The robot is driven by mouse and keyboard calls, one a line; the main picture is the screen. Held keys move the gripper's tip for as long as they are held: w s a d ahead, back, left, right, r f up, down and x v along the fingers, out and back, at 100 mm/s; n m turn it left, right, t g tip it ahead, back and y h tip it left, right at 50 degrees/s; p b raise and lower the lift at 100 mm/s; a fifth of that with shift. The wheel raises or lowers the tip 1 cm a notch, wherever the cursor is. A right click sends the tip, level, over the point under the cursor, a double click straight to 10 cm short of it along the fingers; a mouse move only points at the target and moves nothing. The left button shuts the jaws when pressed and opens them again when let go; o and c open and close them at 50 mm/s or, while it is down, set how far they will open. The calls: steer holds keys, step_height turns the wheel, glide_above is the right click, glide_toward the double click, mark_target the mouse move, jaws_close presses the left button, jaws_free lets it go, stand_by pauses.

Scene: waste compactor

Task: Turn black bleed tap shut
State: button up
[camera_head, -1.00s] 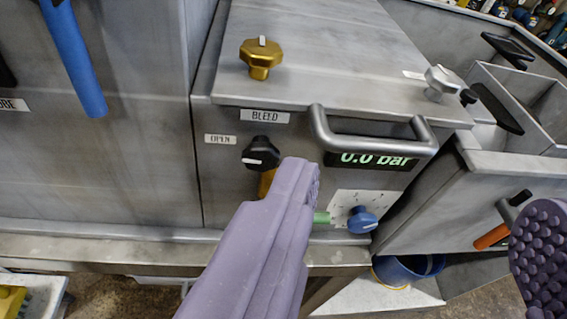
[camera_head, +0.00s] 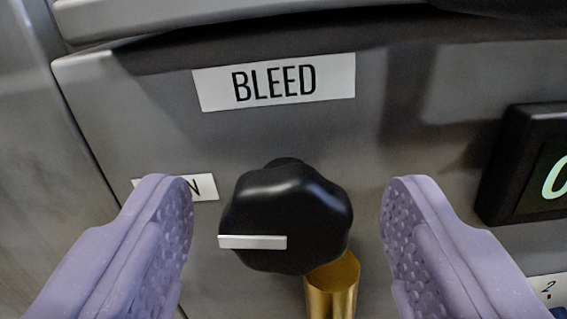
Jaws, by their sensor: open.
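The black bleed tap (camera_head: 290,212) is a lobed knob on the grey front panel, near the middle of the view. Its white pointer bar lies level and points left, toward the OPEN label (camera_head: 205,187), which my left finger partly covers. A BLEED label (camera_head: 275,82) is above the tap. A brass spout (camera_head: 333,288) shows below it. My gripper (camera_head: 288,215) is open, with one purple padded finger on each side of the tap. Gaps show between both fingers and the knob, and neither appears to touch it.
A dark-framed display (camera_head: 530,165) with a green digit is at the right edge. A metal lid edge (camera_head: 250,15) overhangs along the top. A small marked plate (camera_head: 548,288) shows at lower right, beside my right finger. The panel around the tap is otherwise bare.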

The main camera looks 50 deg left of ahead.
steer(key=shift+w+a, duration=0.15)
steer(key=c, duration=1)
